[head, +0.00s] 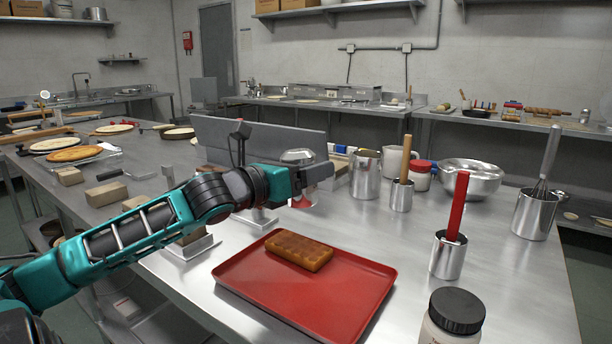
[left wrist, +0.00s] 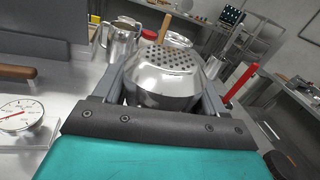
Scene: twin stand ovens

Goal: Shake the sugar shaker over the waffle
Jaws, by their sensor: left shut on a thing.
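The golden-brown waffle (head: 299,250) lies flat on a red tray (head: 310,300) on the steel table in the head view. My left gripper (head: 314,176) is above the table just behind the waffle's far edge, clear of it. It is shut on the sugar shaker (head: 297,157), whose silver domed top shows behind the gripper. In the left wrist view the shaker's perforated lid (left wrist: 170,62) sits between the two fingers. The shaker looks roughly upright; much of its body is hidden by the gripper. My right gripper is out of view.
Right of the tray stand a steel cup with a red-handled tool (head: 447,255) and a dark-lidded jar (head: 454,315). Behind are a steel pitcher (head: 366,175) and a mixing bowl (head: 470,178). A dial scale (left wrist: 22,115) shows in the left wrist view.

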